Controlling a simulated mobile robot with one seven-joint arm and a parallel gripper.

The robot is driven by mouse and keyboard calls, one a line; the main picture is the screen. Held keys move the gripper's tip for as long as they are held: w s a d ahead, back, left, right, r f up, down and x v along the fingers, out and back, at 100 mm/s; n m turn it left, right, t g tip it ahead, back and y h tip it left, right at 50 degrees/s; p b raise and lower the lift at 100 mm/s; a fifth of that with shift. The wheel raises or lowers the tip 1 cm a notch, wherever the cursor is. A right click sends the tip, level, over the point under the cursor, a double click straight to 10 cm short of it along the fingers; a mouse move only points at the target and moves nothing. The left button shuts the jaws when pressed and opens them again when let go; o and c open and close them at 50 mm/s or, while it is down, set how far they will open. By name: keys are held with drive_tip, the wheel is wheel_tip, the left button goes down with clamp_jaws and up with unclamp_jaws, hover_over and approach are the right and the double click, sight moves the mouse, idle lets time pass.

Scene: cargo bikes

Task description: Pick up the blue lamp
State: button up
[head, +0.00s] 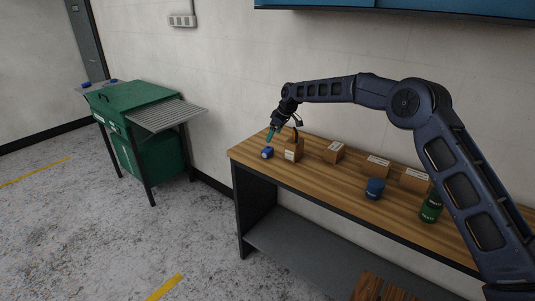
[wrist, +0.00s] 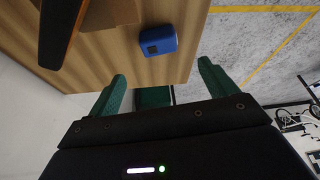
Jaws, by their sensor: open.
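The blue lamp (head: 267,152), a small rounded blue body with a dark patch on one face, lies near the left end of the wooden workbench (head: 320,187). In the wrist view the lamp (wrist: 158,40) shows beyond the fingertips, roughly midway between them and apart from both. My gripper (head: 270,135) is above the bench's left end, close over the lamp. Its green fingers are spread and empty in the wrist view (wrist: 162,78).
A cardboard box (head: 292,153) stands just right of the lamp. More boxes (head: 334,152), a blue cylinder (head: 375,188) and a green can (head: 431,208) stand farther right. A green cabinet (head: 140,110) is left, across a floor gap. The bench front between lamp and cylinder is clear.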

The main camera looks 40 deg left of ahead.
sight(268, 149)
drive_tip(key=x, duration=1)
drive_tip(key=shift+f, duration=0.4)
drive_tip(key=c, duration=1.1)
